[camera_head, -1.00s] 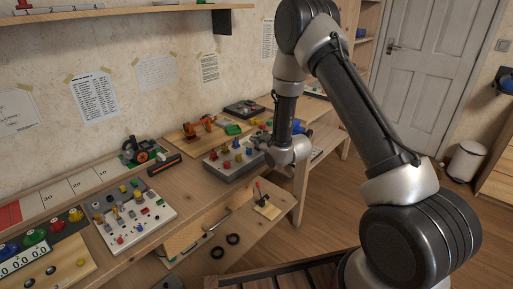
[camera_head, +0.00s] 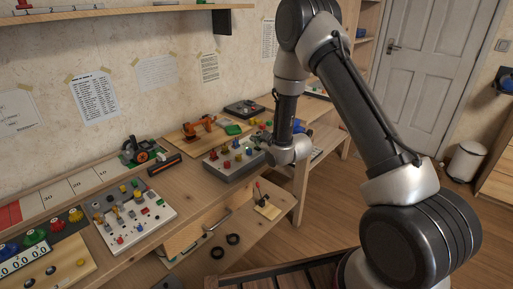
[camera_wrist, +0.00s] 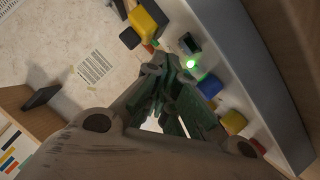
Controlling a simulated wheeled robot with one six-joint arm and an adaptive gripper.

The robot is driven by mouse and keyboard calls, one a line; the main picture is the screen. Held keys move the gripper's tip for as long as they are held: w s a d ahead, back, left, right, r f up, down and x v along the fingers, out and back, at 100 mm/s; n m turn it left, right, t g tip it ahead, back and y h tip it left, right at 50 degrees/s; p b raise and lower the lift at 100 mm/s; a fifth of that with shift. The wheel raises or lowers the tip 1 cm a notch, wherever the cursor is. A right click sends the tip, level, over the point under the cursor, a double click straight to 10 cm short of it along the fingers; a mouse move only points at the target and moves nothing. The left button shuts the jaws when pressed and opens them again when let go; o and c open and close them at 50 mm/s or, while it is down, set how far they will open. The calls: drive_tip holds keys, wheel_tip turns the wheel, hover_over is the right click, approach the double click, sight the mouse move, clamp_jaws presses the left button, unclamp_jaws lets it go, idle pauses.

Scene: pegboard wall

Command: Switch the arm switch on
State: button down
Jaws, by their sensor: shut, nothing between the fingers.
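A grey control panel (camera_head: 234,163) with several red, yellow and blue controls sits on the workbench, left of my wrist. In the wrist view, a light panel face (camera_wrist: 222,78) runs diagonally at upper right, with a lit green lamp (camera_wrist: 190,64), a small dark box (camera_wrist: 185,45), and blue (camera_wrist: 210,87) and yellow (camera_wrist: 234,122) parts. My gripper (camera_wrist: 168,75) is shut and empty, its fingertips close to the lamp and dark box. Contact cannot be told. I cannot tell which part is the arm switch; the fingers may hide it. In the head view, my wrist covers the panel's right end.
A light board (camera_head: 136,222) with several small switches lies nearer on the bench. A robot-arm model (camera_head: 200,127) stands on a wooden board behind the panel. A red-tipped lever (camera_head: 258,187) and two black rings stand below.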

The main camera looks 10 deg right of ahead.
sight(262, 152)
drive_tip(key=shift+r, duration=0.2)
drive_tip(key=shift+d, duration=0.1)
drive_tip(key=shift+s+d+r, duration=0.2)
drive_tip(key=shift+s+r, duration=0.1)
drive_tip(key=shift+r, duration=0.45)
drive_tip(key=shift+s+d+r, duration=0.2)
drive_tip(key=shift+s+r, duration=0.1)
drive_tip(key=shift+r, duration=0.5)
drive_tip(key=shift+s+d+r, duration=0.2)
drive_tip(key=shift+s+r, duration=0.1)
drive_tip(key=shift+r, duration=0.45)
